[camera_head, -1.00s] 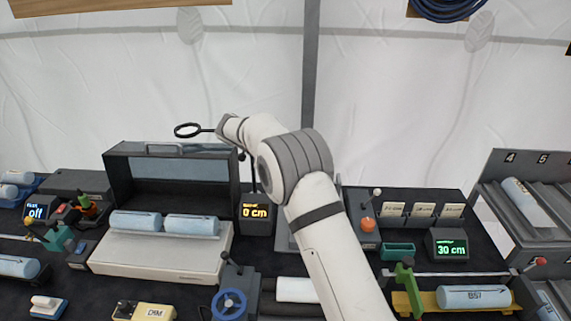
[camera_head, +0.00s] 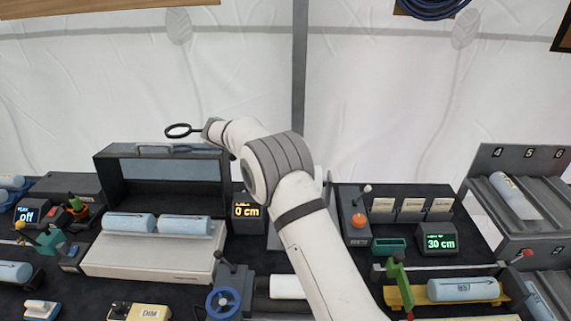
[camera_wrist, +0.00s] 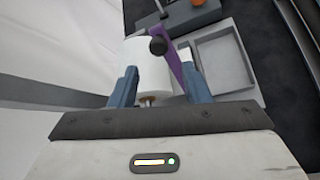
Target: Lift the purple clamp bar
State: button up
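The purple clamp bar (camera_wrist: 172,62) shows in the wrist view as a slanted strip with a black knob (camera_wrist: 157,46) at its side. It crosses in front of the right part of a white roll (camera_wrist: 147,66). My gripper (camera_wrist: 160,82) is open there, its two blue fingers well apart. The bar's lower part shows between the fingers, nearer the right one; I cannot tell whether they touch. In the head view my arm hides the gripper and the bar.
A grey tray (camera_wrist: 222,66) lies right of the fingers in the wrist view.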

notch_tip(320, 180, up, 10)
jog(key=b, duration=0.2)
dwell(0.4)
